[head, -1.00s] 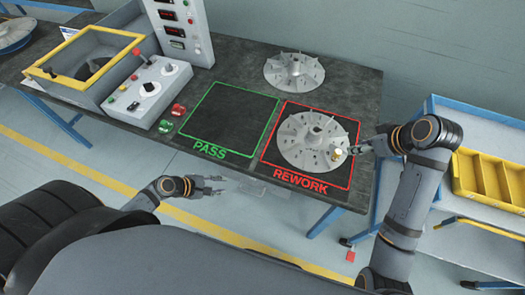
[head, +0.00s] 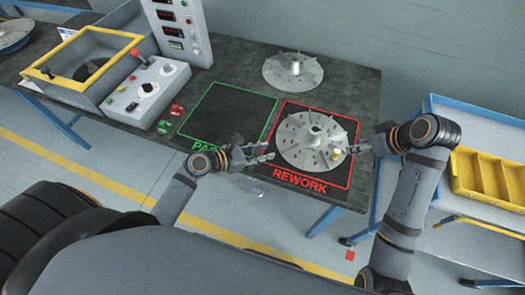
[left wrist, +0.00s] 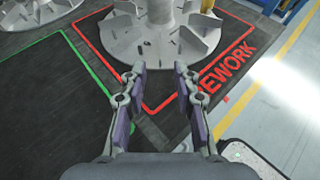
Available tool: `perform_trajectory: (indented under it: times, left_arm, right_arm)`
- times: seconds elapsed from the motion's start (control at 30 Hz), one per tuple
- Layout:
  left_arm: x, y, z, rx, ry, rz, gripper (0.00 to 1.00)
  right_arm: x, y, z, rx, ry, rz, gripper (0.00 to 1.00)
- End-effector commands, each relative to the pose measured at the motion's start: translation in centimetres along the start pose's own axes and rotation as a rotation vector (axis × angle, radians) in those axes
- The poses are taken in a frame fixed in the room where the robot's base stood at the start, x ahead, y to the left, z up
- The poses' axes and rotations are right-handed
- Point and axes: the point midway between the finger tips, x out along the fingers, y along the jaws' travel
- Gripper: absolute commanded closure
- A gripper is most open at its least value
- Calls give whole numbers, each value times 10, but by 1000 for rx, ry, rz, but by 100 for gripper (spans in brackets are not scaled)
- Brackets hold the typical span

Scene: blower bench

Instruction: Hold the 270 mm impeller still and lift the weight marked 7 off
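A grey finned impeller (head: 312,140) with a central hub lies in the red REWORK square (head: 345,180). It also shows ahead of my left gripper in the left wrist view (left wrist: 158,40). A small brass-coloured weight (head: 336,155) sits at its right rim; its marking is too small to read. My left gripper (head: 270,152) is at the impeller's left edge, and its fingers are apart and empty in the left wrist view (left wrist: 158,75). My right gripper (head: 350,150) is right beside the weight; whether its fingers grip it is too small to tell.
A second impeller (head: 293,70) stands at the back of the bench. The green PASS square (head: 235,115) is empty of parts. A control box (head: 147,92) is at the left. A cart with a yellow bin (head: 490,178) stands at the right.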

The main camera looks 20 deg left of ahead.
Motion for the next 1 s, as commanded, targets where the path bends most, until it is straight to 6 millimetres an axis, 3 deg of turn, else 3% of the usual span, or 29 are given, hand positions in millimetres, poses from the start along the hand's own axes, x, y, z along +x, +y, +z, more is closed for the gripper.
perform_trajectory:
  times: [0.5, 0.7, 0.93, 1.0]
  left_arm:
    - [88, 0, 1, -2, -3, -1, 70]
    - [102, 0, 0, 1, 0, -2, 70]
    - [103, 0, 0, 2, 0, -1, 70]
    - [103, 0, 0, 2, 0, -1, 77]
  right_arm:
    - [0, 0, 0, 0, 0, 0, 62]
    - [0, 0, 0, 0, 0, 0, 62]
    - [0, 0, 0, 0, 0, 0, 62]
    - [0, 0, 0, 0, 0, 0, 62]
